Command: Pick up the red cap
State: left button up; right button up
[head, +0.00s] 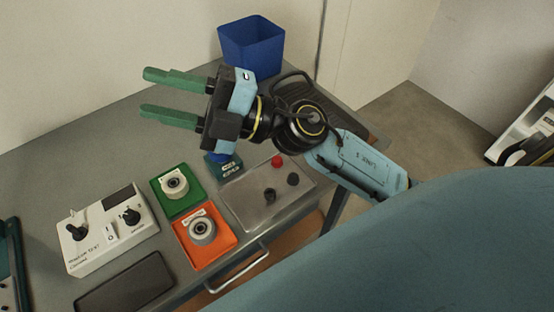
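A small red cap (277,161) sits on or in the shallow clear tray (245,210), near its far right part. Two dark caps (293,179) lie close to it in the same tray. My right gripper (157,93) is open and empty, with its two green fingers apart and pointing left. It is raised above the table, beyond and to the left of the red cap. My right wrist and forearm are above and to the right of the cap, which stays visible. My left gripper is not in view.
A white control box with joysticks (110,230) stands at the left. A green tray (168,203) and an orange tray (226,240) each hold a grey round part. A blue bin (252,45) stands at the back. A dark flat pad (125,284) lies in front.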

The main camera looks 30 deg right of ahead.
notch_tip(320, 180, down, 6)
jog(key=s+a+r+n+g+h, duration=0.1)
jog(key=s+a+n+g+h, duration=0.15)
jog(key=n+g, duration=0.5)
jog(key=m+g+h, duration=0.1)
jog(key=g+h, duration=0.1)
jog(key=h, duration=1.6)
send_near(277, 159)
notch_tip(277, 159, down, 2)
jog(key=shift+d+f+t, duration=0.15)
jog(key=shift+d+t, duration=0.05)
jog(key=shift+t, duration=0.05)
jog(key=shift+w+a+f, duration=0.1)
jog(key=shift+w+f, duration=0.05)
jog(key=shift+f, duration=1.4)
jog(key=shift+w+f, duration=0.15)
jog(key=shift+f, duration=1.45)
jog(key=c, duration=0.7)
